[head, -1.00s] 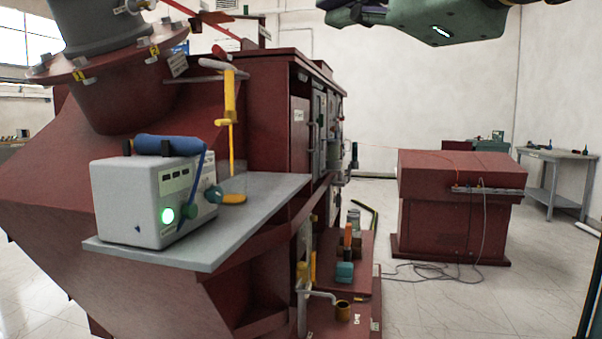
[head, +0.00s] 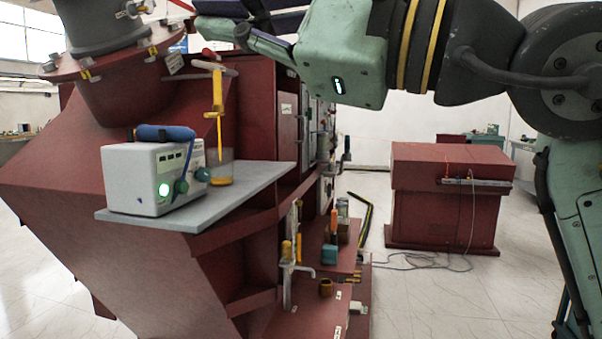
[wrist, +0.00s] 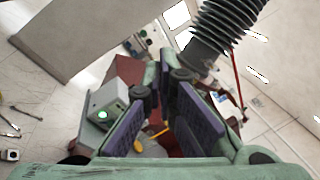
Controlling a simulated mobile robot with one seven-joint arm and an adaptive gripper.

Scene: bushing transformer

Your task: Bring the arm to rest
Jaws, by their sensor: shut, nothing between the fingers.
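My arm reaches in from the right of the head view, bent at the elbow. My gripper (head: 235,25) is shut and empty, at the top of the head view, above and behind the grey shelf's yellow tool. In the wrist view my gripper (wrist: 165,85) shows its green fingers with purple pads. Nothing is held between them.
A white device (head: 140,180) with a green light and a yellow hand tool (head: 217,92) are on the grey shelf (head: 250,190) of the dark red transformer (head: 60,185). A red cabinet (head: 445,215) stands at right. Floor between is mostly clear, with cables.

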